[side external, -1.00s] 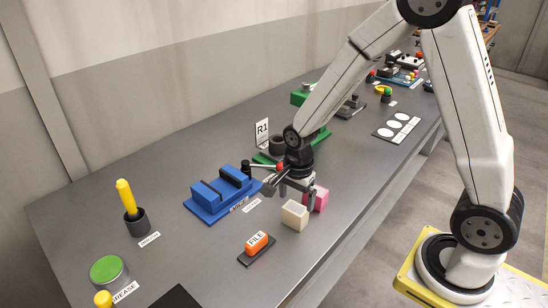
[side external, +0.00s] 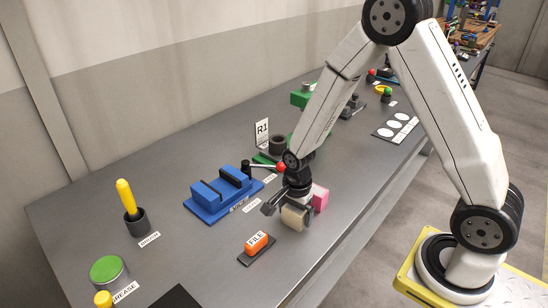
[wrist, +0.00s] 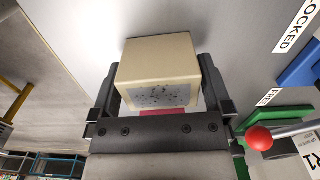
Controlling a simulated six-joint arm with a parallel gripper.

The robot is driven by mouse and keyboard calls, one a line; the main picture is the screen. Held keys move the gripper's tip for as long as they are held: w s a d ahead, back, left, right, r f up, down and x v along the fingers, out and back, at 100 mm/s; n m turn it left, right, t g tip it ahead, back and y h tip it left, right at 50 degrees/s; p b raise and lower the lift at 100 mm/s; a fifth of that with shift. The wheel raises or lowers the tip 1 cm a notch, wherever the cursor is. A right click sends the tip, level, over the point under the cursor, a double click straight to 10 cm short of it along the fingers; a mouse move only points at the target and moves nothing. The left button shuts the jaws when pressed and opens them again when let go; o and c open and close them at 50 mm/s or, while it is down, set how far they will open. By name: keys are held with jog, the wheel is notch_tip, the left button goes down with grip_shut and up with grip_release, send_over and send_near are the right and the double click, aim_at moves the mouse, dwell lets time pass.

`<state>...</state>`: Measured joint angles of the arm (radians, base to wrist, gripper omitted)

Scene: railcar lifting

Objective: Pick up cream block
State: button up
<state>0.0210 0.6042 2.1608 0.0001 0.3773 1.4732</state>
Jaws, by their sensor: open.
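The cream block (side external: 294,218) stands on the grey table near its front edge. It also shows in the wrist view (wrist: 158,62), with a speckled grey face towards the camera. My gripper (side external: 296,212) is lowered over the block. In the wrist view the fingers of my gripper (wrist: 160,85) are open, one on each side of the block. I cannot tell whether they touch it. The gripper hides part of the block in the side view.
A pink block (side external: 320,198) stands close behind the cream block. An orange file block (side external: 257,243) lies on a dark base to the front left. A blue fixture (side external: 222,192) and a red-knobbed lever (side external: 280,167) are nearby.

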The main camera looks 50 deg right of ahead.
jog(key=shift+f, duration=0.4)
grip_shut()
dwell(0.4)
jog(key=shift+r, duration=0.1)
jog(key=shift+r, duration=4.95)
